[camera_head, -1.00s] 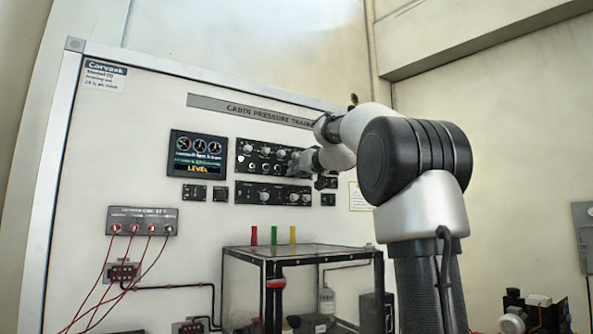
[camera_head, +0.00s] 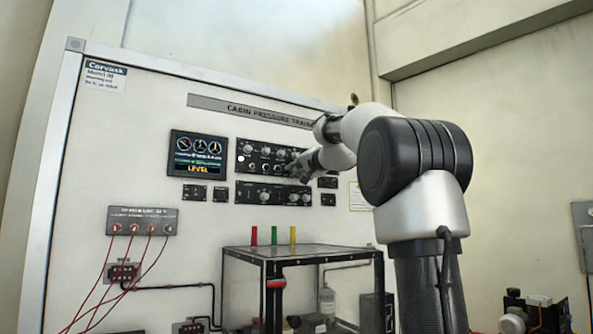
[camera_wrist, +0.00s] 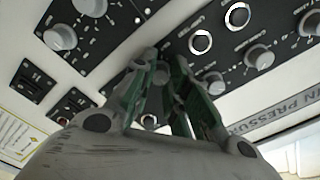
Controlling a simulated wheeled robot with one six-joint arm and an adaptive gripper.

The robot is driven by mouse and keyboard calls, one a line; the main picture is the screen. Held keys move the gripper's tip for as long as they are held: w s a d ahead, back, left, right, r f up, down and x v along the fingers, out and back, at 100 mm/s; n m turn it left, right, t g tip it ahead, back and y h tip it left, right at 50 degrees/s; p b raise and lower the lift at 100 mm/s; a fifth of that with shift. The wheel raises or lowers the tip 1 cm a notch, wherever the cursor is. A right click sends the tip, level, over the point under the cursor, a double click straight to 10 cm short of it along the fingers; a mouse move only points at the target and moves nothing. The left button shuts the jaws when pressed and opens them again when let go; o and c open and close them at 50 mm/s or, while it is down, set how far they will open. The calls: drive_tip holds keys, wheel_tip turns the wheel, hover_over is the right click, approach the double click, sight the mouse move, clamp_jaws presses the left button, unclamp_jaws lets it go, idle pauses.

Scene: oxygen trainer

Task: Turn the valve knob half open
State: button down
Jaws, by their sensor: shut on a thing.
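The upper black control panel (camera_head: 250,156) on the white trainer board carries several round grey knobs. My gripper (camera_head: 298,170) is at this panel's lower right part, and my arm comes in from the right. In the wrist view, the two green-lined fingers of my gripper (camera_wrist: 160,72) are closed around a small grey knob (camera_wrist: 158,77) at the panel. The fingers hide most of this knob, and its pointer and setting cannot be read. No label shows which knob it is.
A lower black panel (camera_head: 258,194) with knobs sits just below. A display (camera_head: 198,154) is to the left. Other knobs, such as a large grey one (camera_wrist: 259,57), stand close to the fingers. A clear box (camera_head: 300,252) with a black frame stands below.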

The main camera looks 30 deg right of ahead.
drive_tip(key=shift+f+m, duration=0.1)
drive_tip(key=shift+m, duration=0.3)
drive_tip(key=c, duration=1.4)
unclamp_jaws()
drive_tip(key=shift+o, duration=0.2)
drive_tip(key=s, duration=1.2)
drive_tip(key=shift+d, duration=0.2)
